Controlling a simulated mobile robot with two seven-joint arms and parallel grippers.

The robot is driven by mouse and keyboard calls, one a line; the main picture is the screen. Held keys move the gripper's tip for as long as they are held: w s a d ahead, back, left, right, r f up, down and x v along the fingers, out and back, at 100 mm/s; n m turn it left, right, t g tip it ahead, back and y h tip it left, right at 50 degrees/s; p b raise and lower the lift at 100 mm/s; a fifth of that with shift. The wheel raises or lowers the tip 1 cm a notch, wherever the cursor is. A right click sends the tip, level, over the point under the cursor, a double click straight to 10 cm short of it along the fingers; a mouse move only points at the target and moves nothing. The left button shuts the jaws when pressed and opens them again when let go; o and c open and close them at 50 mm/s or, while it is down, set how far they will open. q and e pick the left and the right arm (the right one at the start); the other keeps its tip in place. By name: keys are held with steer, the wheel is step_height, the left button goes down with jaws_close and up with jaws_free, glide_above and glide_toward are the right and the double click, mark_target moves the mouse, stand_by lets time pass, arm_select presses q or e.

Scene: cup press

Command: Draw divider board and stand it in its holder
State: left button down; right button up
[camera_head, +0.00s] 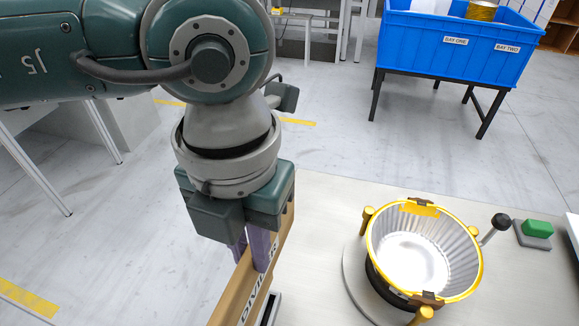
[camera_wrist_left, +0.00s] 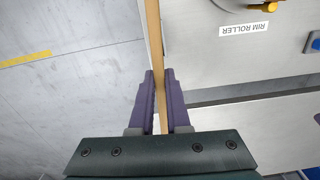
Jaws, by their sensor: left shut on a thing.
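The divider board (camera_head: 240,290) is a tan panel on edge with partly hidden dark lettering on its face. It runs from beside my left wrist down to the bottom edge of the head view. My left gripper (camera_head: 251,256), with purple fingers, is shut on its upper edge. In the left wrist view the board (camera_wrist_left: 153,35) is a thin tan strip passing between the fingers of my left gripper (camera_wrist_left: 160,78). The board's lower part is out of view. I cannot pick out its holder for certain. My right gripper is not in view.
A ribbed metal cup with a yellow rim (camera_head: 412,258) sits in a fixture on the pale table (camera_head: 335,205), right of the board. A green button (camera_head: 538,228) is further right. A blue bin (camera_head: 450,50) labelled BAY ONE and BAY TWO stands behind on black legs.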

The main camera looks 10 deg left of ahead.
mark_target(260, 290)
arm_select(q)
steer(key=shift+w+f+n, duration=0.1)
steer(key=shift+f+n, duration=0.2)
steer(key=shift+f, duration=0.1)
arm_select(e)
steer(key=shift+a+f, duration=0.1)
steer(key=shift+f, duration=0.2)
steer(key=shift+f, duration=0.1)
arm_select(q)
steer(key=shift+f+b, duration=2.6)
steer(key=shift+f, duration=0.25)
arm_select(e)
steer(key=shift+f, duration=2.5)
arm_select(q)
steer(key=shift+f, duration=0.15)
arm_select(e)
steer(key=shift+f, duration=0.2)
arm_select(q)
steer(key=shift+f+b, duration=0.35)
steer(key=shift+b, duration=0.1)
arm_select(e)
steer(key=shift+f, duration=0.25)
arm_select(q)
steer(key=shift+f+b, duration=1.35)
steer(key=shift+f, duration=0.2)
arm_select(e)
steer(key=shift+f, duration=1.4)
arm_select(q)
steer(key=c, duration=0.8)
jaws_free()
